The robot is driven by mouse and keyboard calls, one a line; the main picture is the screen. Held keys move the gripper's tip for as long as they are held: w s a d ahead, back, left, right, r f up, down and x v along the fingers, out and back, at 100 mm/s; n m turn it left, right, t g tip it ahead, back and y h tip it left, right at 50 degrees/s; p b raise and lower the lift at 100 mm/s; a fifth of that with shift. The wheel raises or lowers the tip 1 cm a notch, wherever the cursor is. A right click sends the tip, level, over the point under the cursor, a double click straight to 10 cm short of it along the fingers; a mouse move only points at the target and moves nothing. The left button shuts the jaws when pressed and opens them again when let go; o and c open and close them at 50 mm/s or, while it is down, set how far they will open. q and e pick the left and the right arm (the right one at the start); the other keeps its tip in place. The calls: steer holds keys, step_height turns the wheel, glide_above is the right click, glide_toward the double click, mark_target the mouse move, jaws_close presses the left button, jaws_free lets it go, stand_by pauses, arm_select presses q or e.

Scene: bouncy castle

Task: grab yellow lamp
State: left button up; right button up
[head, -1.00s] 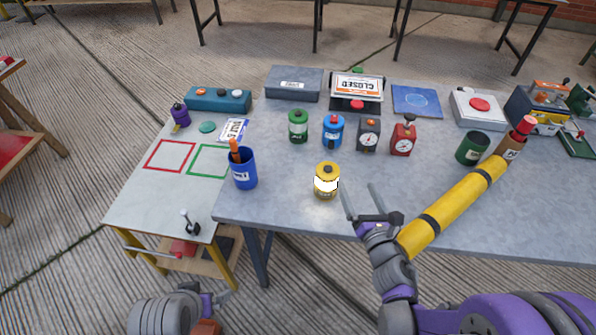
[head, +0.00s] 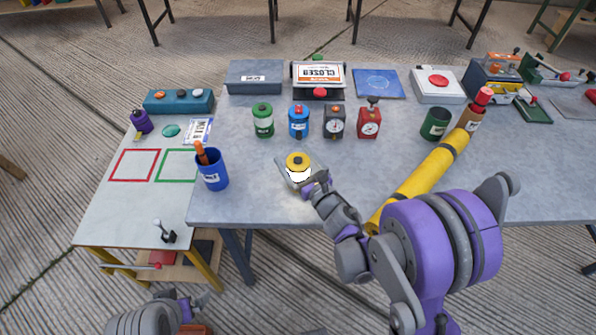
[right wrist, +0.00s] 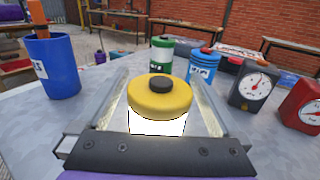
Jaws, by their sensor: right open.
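The yellow lamp (head: 298,162), with a dark knob on top and a bright glowing body, stands on the grey table. In the right wrist view the lamp (right wrist: 160,97) sits between the two fingers. My right gripper (head: 293,175) is open around the lamp, with a finger on each side and a gap visible on both sides in the right wrist view (right wrist: 162,105). The lamp's lower part is hidden by the gripper. My left gripper (head: 190,308) is low at the bottom left, below the tables and empty; its finger opening is unclear.
A blue cup (head: 211,170) stands left of the lamp. Green (head: 263,120) and blue (head: 299,122) canisters, a dark dial box (head: 334,122) and a red dial box (head: 369,118) stand behind it. A yellow tube (head: 425,175) lies slanting to the right.

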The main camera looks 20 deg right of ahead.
steer(key=shift+x, duration=0.8)
steer(key=shift+s, duration=0.1)
jaws_close()
